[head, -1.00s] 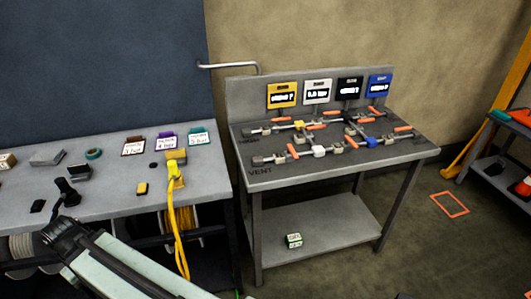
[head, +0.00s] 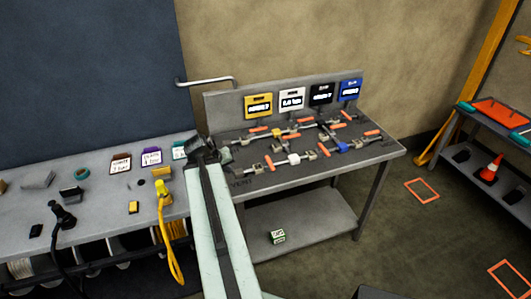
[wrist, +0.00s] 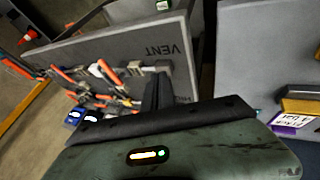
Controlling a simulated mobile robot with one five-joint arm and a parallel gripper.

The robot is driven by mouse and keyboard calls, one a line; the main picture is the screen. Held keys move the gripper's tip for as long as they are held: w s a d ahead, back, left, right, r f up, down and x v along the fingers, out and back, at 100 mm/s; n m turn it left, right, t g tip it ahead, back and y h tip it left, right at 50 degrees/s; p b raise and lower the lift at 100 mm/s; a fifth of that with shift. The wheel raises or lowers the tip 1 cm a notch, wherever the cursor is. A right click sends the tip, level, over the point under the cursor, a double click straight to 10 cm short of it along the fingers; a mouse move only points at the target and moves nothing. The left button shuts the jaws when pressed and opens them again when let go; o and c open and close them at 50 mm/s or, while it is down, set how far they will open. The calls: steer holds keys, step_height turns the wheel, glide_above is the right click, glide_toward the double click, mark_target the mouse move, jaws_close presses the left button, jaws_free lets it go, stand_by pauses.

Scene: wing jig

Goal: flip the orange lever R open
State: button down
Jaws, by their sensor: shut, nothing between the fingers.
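Several orange levers sit on the pipework of the grey valve bench (head: 245,187), among them one at the front left (head: 269,163), one at the front middle (head: 324,150) and one at the right (head: 374,133). I cannot read which is R. My gripper (head: 222,156) is at the bench's left end, by the front pipe's end, and partly hidden by my own wrist. In the wrist view my gripper (wrist: 158,88) shows dark, closed fingers near the VENT marking, apart from the orange levers (wrist: 108,74). Nothing shows between the fingers.
Yellow, white, black and blue signs stand along the bench's back; the yellow sign (head: 258,106) is leftmost. A grey table (head: 100,200) with loose items and a yellow hose (head: 168,235) adjoins on the left. Open floor lies right, before a shelf with an orange cone (head: 491,168).

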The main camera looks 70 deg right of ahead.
mark_target(270, 165)
steer(key=s+d+r+m, duration=0.1)
steer(key=s+d+r, duration=0.1)
steer(key=s+d, duration=0.2)
steer(key=shift+s+r+g+h, duration=0.15)
steer(key=shift+s+g+h, duration=0.2)
steer(key=shift+s, duration=0.5)
steer(key=b+x, duration=0.4)
steer(key=x, duration=0.1)
steer(key=b+x, duration=0.4)
steer(key=x, duration=0.2)
steer(key=shift+a+b, duration=0.35)
steer(key=shift+b, duration=0.05)
steer(key=shift+s+d+r+p, duration=0.2)
steer(key=shift+s+d+p, duration=0.15)
steer(key=shift+s, duration=0.25)
steer(key=shift+s+d+r+p, duration=0.25)
steer(key=shift+s+d, duration=0.15)
steer(key=shift+s, duration=0.2)
steer(key=shift+s+d, duration=0.35)
steer(key=shift+s, duration=0.1)
